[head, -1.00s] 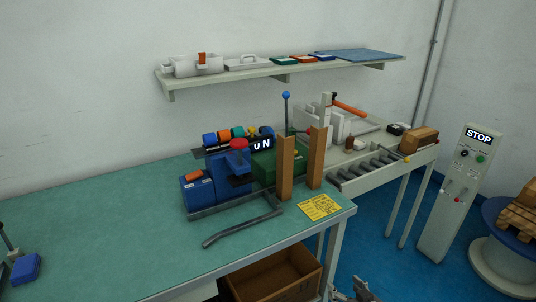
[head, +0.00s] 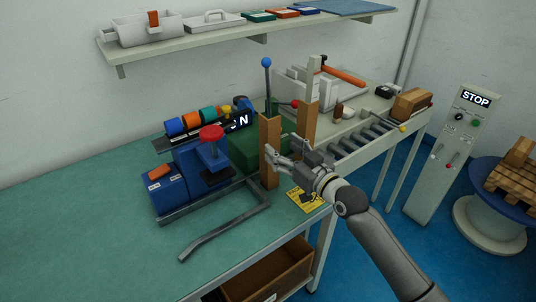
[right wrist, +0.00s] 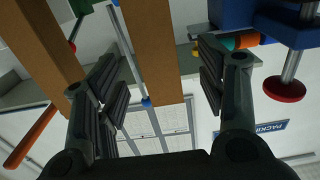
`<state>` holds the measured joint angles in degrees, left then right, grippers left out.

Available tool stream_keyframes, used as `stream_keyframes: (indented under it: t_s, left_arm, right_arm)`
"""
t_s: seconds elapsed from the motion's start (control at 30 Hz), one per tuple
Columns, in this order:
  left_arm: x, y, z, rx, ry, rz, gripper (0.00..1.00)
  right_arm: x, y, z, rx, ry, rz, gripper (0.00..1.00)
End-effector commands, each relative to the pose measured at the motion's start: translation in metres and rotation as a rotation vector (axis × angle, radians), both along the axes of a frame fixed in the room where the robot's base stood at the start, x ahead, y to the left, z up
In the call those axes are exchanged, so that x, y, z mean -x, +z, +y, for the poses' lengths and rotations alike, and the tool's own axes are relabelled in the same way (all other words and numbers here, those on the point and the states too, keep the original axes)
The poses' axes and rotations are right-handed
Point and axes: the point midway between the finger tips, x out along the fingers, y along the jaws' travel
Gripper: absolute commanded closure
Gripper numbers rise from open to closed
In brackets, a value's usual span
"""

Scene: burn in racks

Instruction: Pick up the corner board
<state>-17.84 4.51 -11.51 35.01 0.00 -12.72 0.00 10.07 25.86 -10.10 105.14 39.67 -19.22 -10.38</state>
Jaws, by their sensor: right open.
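Two tall brown corner boards stand upright at the right end of the green bench. The left corner board (head: 269,135) is by the blue machine, and the right corner board (head: 309,122) is a little behind it. My right gripper (head: 287,153) is open in front of them, and its fingers cover part of the left board. In the right wrist view the left board (right wrist: 152,45) runs between the open fingers (right wrist: 158,92), with nothing gripped. The right board (right wrist: 40,38) passes beyond the other finger. Contact cannot be told. My left gripper is out of view.
The blue machine (head: 180,185) with a red knob (head: 211,132) stands left of the boards. A grey bent bar (head: 222,228) lies in front. A yellow sheet (head: 300,199) is partly under my arm. A roller conveyor (head: 365,140) is to the right. The left bench surface is clear.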

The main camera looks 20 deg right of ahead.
Motion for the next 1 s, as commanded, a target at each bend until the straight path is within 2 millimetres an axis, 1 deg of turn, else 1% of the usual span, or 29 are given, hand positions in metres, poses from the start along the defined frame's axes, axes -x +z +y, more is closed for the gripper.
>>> stream_keyframes:
  t_s: [0.03,0.13,0.23,0.33,0.43,0.5,0.6,0.7,0.9,0.97,1.0]
  left_arm:
    - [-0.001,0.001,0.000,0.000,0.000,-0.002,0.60]
    - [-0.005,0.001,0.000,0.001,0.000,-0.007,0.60]
    - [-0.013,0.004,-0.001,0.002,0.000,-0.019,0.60]
    - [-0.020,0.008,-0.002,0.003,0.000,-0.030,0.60]
    - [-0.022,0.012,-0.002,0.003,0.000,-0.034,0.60]
    - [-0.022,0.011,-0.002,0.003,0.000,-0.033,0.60]
    - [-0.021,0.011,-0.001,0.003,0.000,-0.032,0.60]
    - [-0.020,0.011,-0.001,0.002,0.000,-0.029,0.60]
    - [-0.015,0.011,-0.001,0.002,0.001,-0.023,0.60]
    - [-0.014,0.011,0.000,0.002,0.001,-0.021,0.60]
    - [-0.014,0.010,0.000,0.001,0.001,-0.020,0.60]
  right_arm:
    - [-0.004,0.000,0.002,-0.001,0.000,0.000,0.36]
    - [-0.009,0.001,0.003,0.001,0.000,0.000,0.36]
    - [-0.015,0.003,0.005,0.000,0.000,0.000,0.36]
    - [-0.027,0.007,0.008,-0.001,0.000,-0.001,0.36]
    - [-0.041,0.010,0.012,-0.001,0.000,0.000,0.36]
    - [-0.048,0.007,0.014,-0.001,0.000,0.001,0.36]
    - [-0.055,0.006,0.017,0.000,0.000,0.002,0.36]
    - [-0.058,0.007,0.018,0.001,0.000,0.001,0.36]
    - [-0.058,0.006,0.018,0.001,0.000,0.001,0.36]
    - [-0.058,0.006,0.018,0.001,0.000,0.001,0.42]
    - [-0.058,0.006,0.018,0.001,0.000,0.001,0.47]
